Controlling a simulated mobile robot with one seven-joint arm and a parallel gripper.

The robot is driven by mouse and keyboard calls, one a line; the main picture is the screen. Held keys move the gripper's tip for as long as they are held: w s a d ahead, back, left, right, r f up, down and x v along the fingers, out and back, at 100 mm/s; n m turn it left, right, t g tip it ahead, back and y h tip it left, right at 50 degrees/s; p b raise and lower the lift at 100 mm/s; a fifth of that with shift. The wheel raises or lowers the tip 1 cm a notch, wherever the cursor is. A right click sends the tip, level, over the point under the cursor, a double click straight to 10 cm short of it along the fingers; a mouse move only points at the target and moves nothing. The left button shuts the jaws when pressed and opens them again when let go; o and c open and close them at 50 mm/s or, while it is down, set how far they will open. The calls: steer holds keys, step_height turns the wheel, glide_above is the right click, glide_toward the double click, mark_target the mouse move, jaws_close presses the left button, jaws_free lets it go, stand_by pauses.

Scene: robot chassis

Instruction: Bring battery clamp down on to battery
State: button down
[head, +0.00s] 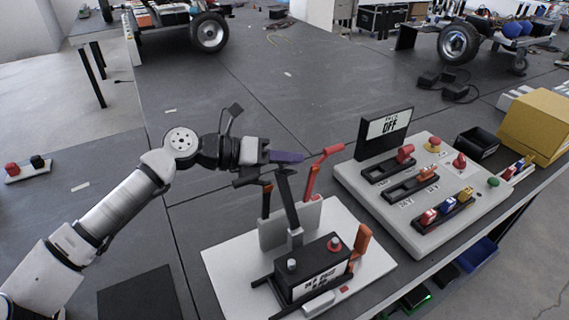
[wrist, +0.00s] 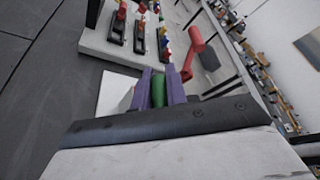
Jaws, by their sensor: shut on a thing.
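The battery (head: 318,262) is a black box with a white label, a red terminal and a grey terminal. It sits in a dark holder on a white base plate (head: 228,272). The battery clamp (head: 289,205) shows as a dark bar that rises from a light grey foot by the battery's back edge, nearly upright. My gripper (head: 287,157) with purple fingers is at the bar's top, above and behind the battery. In the wrist view my gripper (wrist: 159,90) is shut on a green piece (wrist: 158,91), which looks like the clamp's handle end. The fingers hide this end in the head view.
A red-handled lever (head: 322,163) stands upright just right of my gripper, and it also shows in the wrist view (wrist: 196,45). An orange lever (head: 361,241) stands at the battery's right. A switch panel (head: 425,190) with an "OFF" sign (head: 384,131) is farther right.

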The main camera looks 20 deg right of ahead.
steer(key=c, duration=1.4)
jaws_free()
steer(key=shift+a, duration=0.15)
steer(key=shift+a, duration=0.35)
steer(key=b+v, duration=0.3)
steer(key=v, duration=1)
steer(key=shift+r+b, duration=0.2)
steer(key=shift+b, duration=0.2)
steer(key=shift+d, duration=0.1)
